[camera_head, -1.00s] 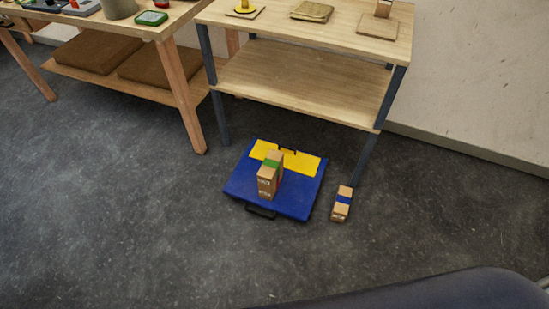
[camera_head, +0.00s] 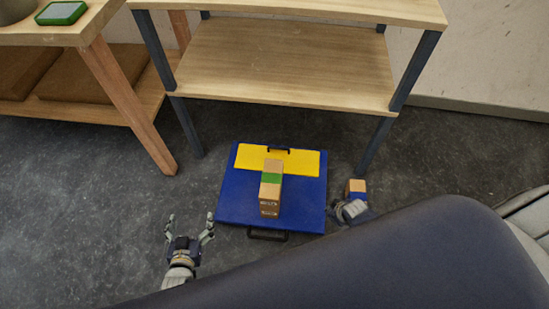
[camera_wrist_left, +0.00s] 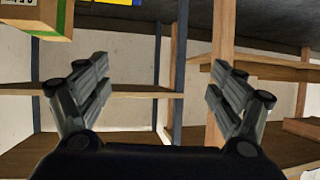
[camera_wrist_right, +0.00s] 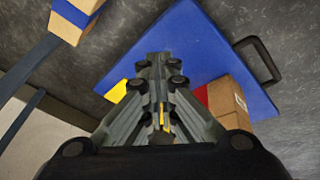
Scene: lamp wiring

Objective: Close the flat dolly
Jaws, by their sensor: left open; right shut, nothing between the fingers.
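The flat dolly (camera_head: 235,198) is a blue board with a yellow panel (camera_head: 305,161), lying flat on the floor with black handles at its near and far edges. A brown box with a green band (camera_head: 270,196) sits on it. My left gripper (camera_head: 190,222) is open and empty, left of the dolly's near left corner. My right gripper (camera_head: 348,209) is shut and empty, right of the dolly, close to a box with a blue band (camera_head: 356,186). The right wrist view shows the dolly (camera_wrist_right: 195,45), a brown box with red on its side (camera_wrist_right: 228,103) and the blue-banded box (camera_wrist_right: 75,18).
A wooden shelf table (camera_head: 280,65) with dark legs stands behind the dolly; one leg (camera_head: 376,147) is near the blue-banded box. A wooden bench (camera_head: 125,105) stands at the left.

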